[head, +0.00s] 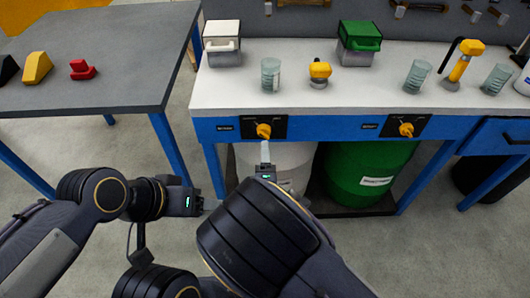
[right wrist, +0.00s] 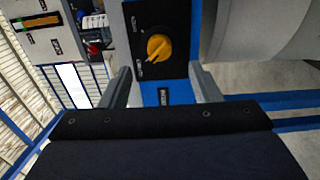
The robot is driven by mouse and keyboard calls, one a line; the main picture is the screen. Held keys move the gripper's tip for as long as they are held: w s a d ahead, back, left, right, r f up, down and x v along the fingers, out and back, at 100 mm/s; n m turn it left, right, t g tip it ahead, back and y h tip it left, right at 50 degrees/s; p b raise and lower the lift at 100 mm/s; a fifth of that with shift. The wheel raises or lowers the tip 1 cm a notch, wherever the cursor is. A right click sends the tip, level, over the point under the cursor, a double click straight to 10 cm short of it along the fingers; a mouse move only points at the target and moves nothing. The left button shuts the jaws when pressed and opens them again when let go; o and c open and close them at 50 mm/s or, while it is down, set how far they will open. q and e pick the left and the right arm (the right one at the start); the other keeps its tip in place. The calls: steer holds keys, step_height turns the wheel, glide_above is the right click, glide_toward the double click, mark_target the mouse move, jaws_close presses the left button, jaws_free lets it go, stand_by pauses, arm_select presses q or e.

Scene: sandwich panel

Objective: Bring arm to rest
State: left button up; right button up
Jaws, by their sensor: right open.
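My right gripper (head: 265,152) is in front of the left yellow knob (head: 264,131) on the blue front of the white bench. In the right wrist view its two fingers (right wrist: 160,72) are apart. The yellow knob on its black plate (right wrist: 158,46) shows beyond the gap, with nothing held between the fingers. I cannot tell whether a finger touches the panel. My left arm comes in from the left, and its gripper end (head: 190,202) is low over the floor, beside my right arm. Its fingers are too small and partly hidden to read.
The white bench top (head: 330,95) holds a white-lidded box (head: 222,42), a green-lidded box (head: 358,42), glasses and yellow-topped items. A second yellow knob (head: 406,130) is to the right. Below are a white drum and a green drum (head: 368,172). A grey table (head: 100,60) stands left.

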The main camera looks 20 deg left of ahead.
stand_by(0.4)
steer(key=d+r+m+g, duration=0.4)
steer(key=d+m, duration=0.3)
steer(key=d, duration=0.2)
steer(key=d+r+m+g, duration=0.3)
steer(key=d+m+g, duration=0.2)
steer(key=d+m, duration=0.3)
steer(key=s+d+r+m+g+h, duration=0.1)
steer(key=s+d+m, duration=0.3)
steer(key=s+d, duration=0.5)
steer(key=s+d+r+m+g, duration=0.15)
steer(key=s+d+m, duration=0.25)
steer(key=s+d, duration=0.55)
step_height(320, 180, up, 22)
steer(key=s+a+p, duration=0.2)
steer(key=p, duration=2.1)
steer(key=shift+a+r, duration=0.2)
steer(key=shift+a, duration=0.1)
